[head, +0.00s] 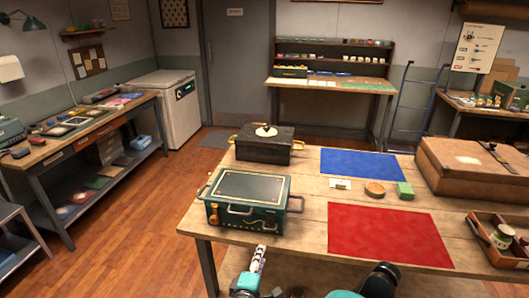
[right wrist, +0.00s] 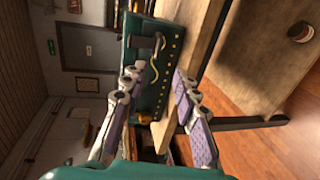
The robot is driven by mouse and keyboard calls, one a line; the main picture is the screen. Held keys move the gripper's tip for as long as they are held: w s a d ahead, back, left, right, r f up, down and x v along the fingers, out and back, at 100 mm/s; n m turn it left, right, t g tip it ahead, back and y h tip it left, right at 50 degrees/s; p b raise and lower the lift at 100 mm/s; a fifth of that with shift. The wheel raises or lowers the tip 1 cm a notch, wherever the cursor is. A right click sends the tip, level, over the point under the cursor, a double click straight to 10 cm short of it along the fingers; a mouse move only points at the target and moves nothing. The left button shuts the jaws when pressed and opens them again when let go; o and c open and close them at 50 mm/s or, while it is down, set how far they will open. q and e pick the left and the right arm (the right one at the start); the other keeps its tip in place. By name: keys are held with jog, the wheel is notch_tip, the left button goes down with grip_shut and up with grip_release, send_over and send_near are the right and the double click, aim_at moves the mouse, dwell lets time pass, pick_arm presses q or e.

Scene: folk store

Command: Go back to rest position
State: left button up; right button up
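My right gripper (head: 258,264) shows at the bottom edge of the head view, in front of the table's near edge. In the right wrist view, its two fingers with purple pads (right wrist: 160,90) are spread apart with nothing held between them. The dark green box (head: 247,200) with gold trim and metal handles stands closed on the near left of the table. It also shows beyond the fingertips in the right wrist view (right wrist: 146,55), apart from them as far as I can tell. My left gripper is not in view.
The wooden table (head: 300,222) also bears a black chest (head: 263,148), a blue mat (head: 360,164), a red mat (head: 385,235), a large brown case (head: 470,170) and a tray (head: 490,243) with a jar. Floor (head: 125,215) is clear to the left.

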jog(key=s+d+r+m+g, duration=0.1)
jog(key=s+d+m+g, duration=0.2)
jog(key=d, duration=0.4)
jog(key=s+d+r+m+g, duration=0.15)
jog(key=d+m, duration=0.25)
jog(key=d, duration=0.4)
jog(key=s+d+m+g+y, duration=0.1)
jog(key=s+d+m, duration=0.1)
jog(key=s+m, duration=0.2)
jog(key=s+d+m+g+y, duration=0.2)
jog(key=s+d+m, duration=0.1)
jog(key=s, duration=0.7)
jog(key=shift+m, duration=0.8)
